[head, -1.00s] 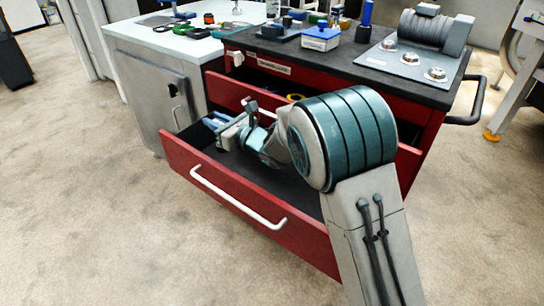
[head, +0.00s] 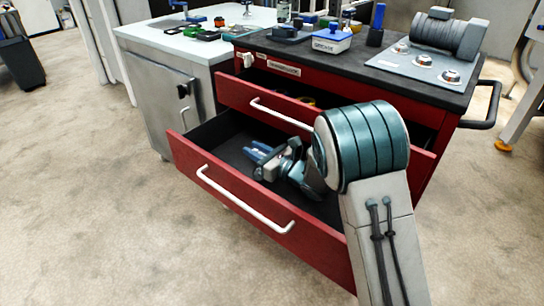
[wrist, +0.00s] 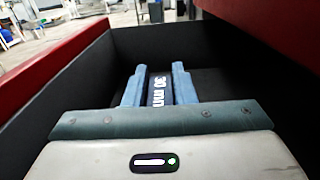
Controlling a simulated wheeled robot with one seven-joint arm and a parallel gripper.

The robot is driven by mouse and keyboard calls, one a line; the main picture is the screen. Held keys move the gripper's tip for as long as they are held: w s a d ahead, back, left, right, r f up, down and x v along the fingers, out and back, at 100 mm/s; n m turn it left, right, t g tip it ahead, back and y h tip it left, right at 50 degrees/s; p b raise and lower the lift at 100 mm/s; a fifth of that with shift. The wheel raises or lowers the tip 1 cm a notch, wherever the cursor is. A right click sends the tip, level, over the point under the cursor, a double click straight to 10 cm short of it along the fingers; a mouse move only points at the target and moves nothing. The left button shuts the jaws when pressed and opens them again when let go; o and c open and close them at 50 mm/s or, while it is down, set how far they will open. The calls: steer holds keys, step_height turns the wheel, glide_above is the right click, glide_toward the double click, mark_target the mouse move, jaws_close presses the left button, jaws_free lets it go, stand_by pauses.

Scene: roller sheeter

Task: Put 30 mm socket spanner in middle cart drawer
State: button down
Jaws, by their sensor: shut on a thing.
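The 30 mm socket spanner (wrist: 160,90) shows in the wrist view as a dark piece with white "30 mm" lettering. It lies between the two blue fingers of my gripper (wrist: 157,84), which is shut on it. In the head view my gripper (head: 262,153) is inside the lower of two open red cart drawers (head: 205,181), and the spanner cannot be made out there. Whether the spanner touches the drawer floor cannot be told. The drawer's dark floor is bare around the gripper.
The upper red drawer (head: 232,92) is also pulled out, less far, above the back of the lower one. My forearm passes beside its right part. The cart's dark top (head: 290,49) holds several items.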

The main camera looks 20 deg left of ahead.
steer(key=d, duration=0.3)
steer(key=d+f+b, duration=0.1)
steer(key=shift+w+d, duration=0.25)
steer(key=shift+d, duration=0.15)
steer(key=shift+a, duration=0.1)
steer(key=shift+f, duration=0.15)
steer(key=c, duration=1.2)
jaws_free()
steer(key=p+v, duration=0.1)
steer(key=v, duration=0.6)
steer(key=shift+s+d, duration=0.1)
steer(key=shift+d, duration=0.1)
